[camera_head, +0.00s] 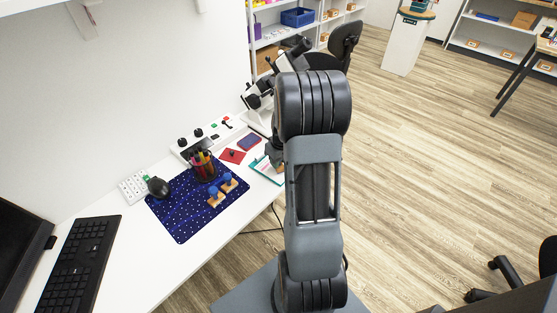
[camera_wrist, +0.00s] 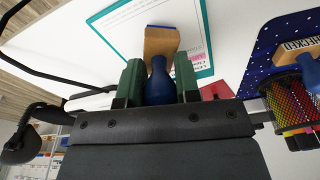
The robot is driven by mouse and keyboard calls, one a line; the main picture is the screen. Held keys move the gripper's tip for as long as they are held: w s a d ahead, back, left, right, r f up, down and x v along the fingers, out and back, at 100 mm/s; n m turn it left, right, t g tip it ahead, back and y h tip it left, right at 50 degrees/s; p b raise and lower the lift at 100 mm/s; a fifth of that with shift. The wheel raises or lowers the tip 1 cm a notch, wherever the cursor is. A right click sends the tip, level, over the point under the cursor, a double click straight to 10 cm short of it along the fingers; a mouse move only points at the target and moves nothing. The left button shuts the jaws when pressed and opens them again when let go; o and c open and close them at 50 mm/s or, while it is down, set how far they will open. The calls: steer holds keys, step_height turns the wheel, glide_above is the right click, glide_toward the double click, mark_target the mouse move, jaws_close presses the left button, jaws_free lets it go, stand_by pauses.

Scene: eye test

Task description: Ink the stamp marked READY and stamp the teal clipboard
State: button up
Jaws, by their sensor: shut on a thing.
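My gripper (camera_wrist: 160,82) is shut on the blue handle of a stamp (camera_wrist: 161,43) with a wooden block and a blue strip at its end. No label shows on this block. The stamp is over the white paper of the teal clipboard (camera_wrist: 112,44); I cannot tell whether it touches. In the head view the clipboard (camera_head: 264,171) lies at the desk edge, partly hidden by my arm. A blue ink pad (camera_head: 250,142) and a red pad (camera_head: 232,156) lie beyond it.
Other wooden stamps with blue handles (camera_head: 216,198) stand on the dark blue dotted mat (camera_head: 180,226); one reads CHECKED (camera_wrist: 298,47) in the wrist view. A microscope (camera_head: 262,92) stands behind.

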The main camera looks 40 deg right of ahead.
steer(key=shift+f+b, duration=0.45)
steer(key=shift+f, duration=0.05)
stand_by(1.3)
steer(key=shift+r, duration=0.1)
steer(key=shift+r+p, duration=2.55)
steer(key=shift+r, duration=0.95)
steer(key=shift+a+f, duration=0.1)
